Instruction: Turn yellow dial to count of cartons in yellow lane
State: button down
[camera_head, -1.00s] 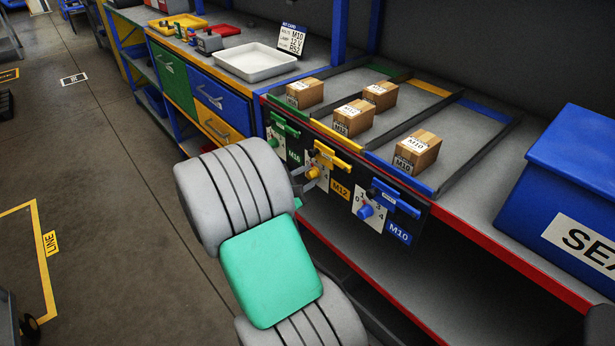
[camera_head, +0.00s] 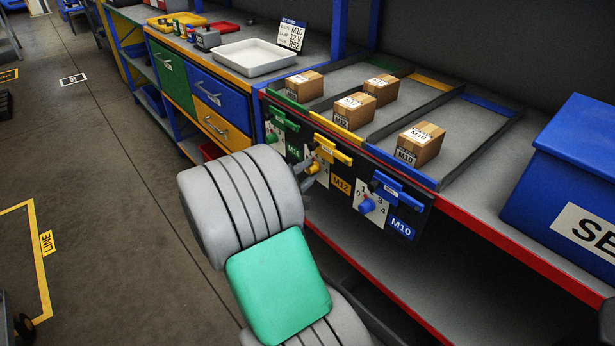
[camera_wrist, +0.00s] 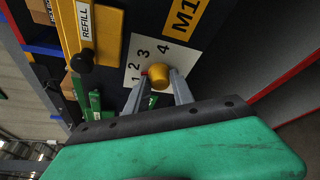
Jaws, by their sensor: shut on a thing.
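The yellow dial (camera_wrist: 159,77) sits on a white number plate (camera_wrist: 134,66) in the wrist view. My gripper (camera_wrist: 161,74) is shut on it, one finger on each side. A small red mark shows at the dial's left, near the 1 and 2; its exact reading is hard to tell. The 3 and 4 are visible, and the lower plate is hidden. In the head view my arm partly hides the dial. The yellow lane (camera_head: 335,129) holds two cartons, a front one (camera_head: 354,112) and one behind it (camera_head: 381,90).
The green lane holds one carton (camera_head: 305,87) and the blue lane one carton (camera_head: 420,147). A blue dial (camera_head: 367,206) is right of the yellow one. A yellow REFILL bar with a black knob (camera_wrist: 82,62) is close by my gripper. A blue bin (camera_head: 565,170) stands at right.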

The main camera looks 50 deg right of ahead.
jog(key=shift+f+m+t+h+b, duration=0.35)
jog(key=shift+m+b, duration=0.55)
jog(key=shift+b, duration=0.35)
jog(key=shift+r+m+h+b, duration=0.15)
jog(key=shift+m+h+b, duration=0.2)
jog(key=shift+m+b, duration=0.45)
jog(key=shift+r, duration=0.1)
jog(key=c, duration=1.1)
grip_release()
